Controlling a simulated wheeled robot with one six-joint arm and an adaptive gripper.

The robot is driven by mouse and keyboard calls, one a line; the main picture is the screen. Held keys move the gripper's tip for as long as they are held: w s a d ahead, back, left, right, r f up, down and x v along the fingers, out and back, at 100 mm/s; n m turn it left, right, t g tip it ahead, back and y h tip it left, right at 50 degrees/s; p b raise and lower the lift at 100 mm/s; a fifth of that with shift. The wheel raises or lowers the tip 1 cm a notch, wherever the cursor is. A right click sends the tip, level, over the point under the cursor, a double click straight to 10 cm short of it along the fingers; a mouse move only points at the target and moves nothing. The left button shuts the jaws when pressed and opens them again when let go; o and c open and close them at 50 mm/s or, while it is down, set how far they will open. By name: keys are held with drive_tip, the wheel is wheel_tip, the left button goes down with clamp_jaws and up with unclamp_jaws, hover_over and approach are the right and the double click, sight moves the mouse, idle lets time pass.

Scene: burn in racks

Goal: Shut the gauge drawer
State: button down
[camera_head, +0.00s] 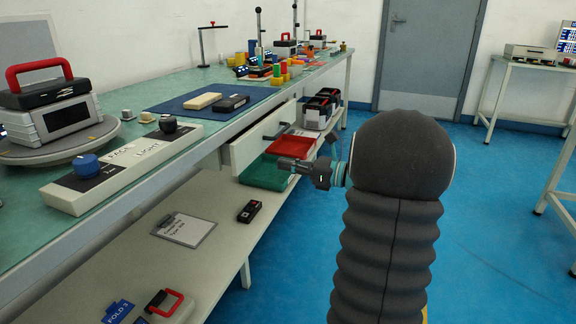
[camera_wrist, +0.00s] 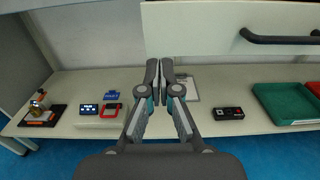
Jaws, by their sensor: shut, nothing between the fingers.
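The gauge drawer (camera_head: 245,150) is pulled out from under the long green-topped bench, and its pale front with a dark bar handle (camera_head: 279,131) faces me. In the wrist view the drawer front (camera_wrist: 205,30) spans the upper right, with the handle (camera_wrist: 280,38) at the far right. My gripper (camera_head: 281,163) is shut and empty beside the lower part of the drawer front. The drawer's inside is hidden.
The lower shelf (camera_head: 120,270) holds a green tray (camera_head: 263,174), a red tray (camera_head: 293,146), a clipboard (camera_head: 184,228) and a small black device (camera_head: 250,211). The bench top (camera_head: 130,145) above carries instruments and a blue mat (camera_head: 190,101). Blue floor (camera_head: 480,220) lies clear at right.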

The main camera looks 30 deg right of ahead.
sight(241, 156)
drive_tip(key=x, duration=1)
drive_tip(key=shift+w+a, duration=0.2)
drive_tip(key=shift+w, duration=0.05)
